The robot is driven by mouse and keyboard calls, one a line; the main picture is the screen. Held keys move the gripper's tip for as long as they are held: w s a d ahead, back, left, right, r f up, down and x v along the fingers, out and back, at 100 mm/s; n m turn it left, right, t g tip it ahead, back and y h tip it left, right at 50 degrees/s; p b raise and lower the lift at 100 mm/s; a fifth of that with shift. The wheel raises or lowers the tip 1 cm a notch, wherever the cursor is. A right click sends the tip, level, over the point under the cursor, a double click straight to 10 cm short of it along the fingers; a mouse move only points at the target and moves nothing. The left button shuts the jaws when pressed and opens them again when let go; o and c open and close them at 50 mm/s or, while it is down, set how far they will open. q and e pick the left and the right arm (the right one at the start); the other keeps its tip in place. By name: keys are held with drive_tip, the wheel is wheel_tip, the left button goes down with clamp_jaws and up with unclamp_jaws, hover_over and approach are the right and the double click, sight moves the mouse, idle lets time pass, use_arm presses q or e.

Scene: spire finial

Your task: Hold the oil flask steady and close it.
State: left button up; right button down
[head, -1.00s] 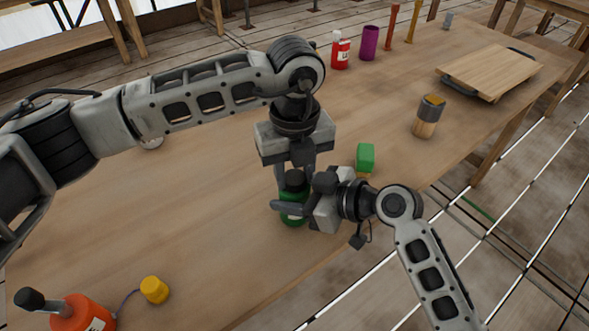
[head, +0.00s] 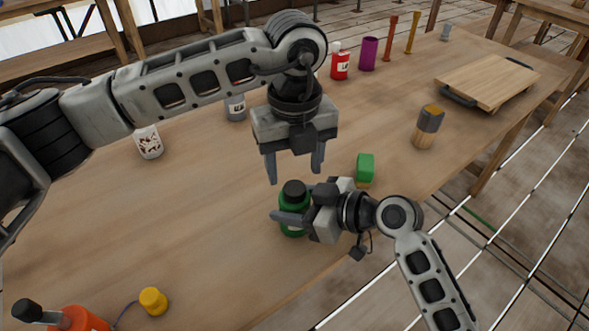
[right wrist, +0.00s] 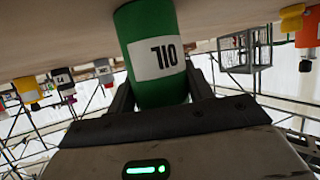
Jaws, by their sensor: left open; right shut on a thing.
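The green oil flask (head: 295,226) stands on the table with a black cap (head: 294,190) on its top. My right gripper (head: 290,216) is shut around the flask's body from the right. In the right wrist view the flask (right wrist: 158,85) sits between the fingers, its white "OIL" label upside down. My left gripper (head: 295,174) is open and empty just above the cap, its fingers pointing down. I cannot tell from here how tightly the cap sits.
A green block (head: 365,167) lies close behind my right gripper. A white can (head: 148,142), a grey bottle (head: 235,107) and a cutting board (head: 488,82) stand farther back. The left middle of the table is clear.

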use_arm(q)
drive_tip(key=o, duration=0.5)
drive_tip(key=shift+o, duration=0.2)
drive_tip(key=shift+r, duration=0.1)
wheel_tip(320, 180, up, 12)
use_arm(e)
drive_tip(key=c, duration=0.5)
unclamp_jaws()
drive_tip(key=shift+d, duration=0.1)
use_arm(q)
drive_tip(key=shift+f+b, duration=1)
drive_tip(key=shift+f, duration=0.05)
use_arm(e)
drive_tip(key=v, duration=1.5)
drive_tip(key=shift+s+d, duration=0.25)
drive_tip(key=shift+d, duration=0.05)
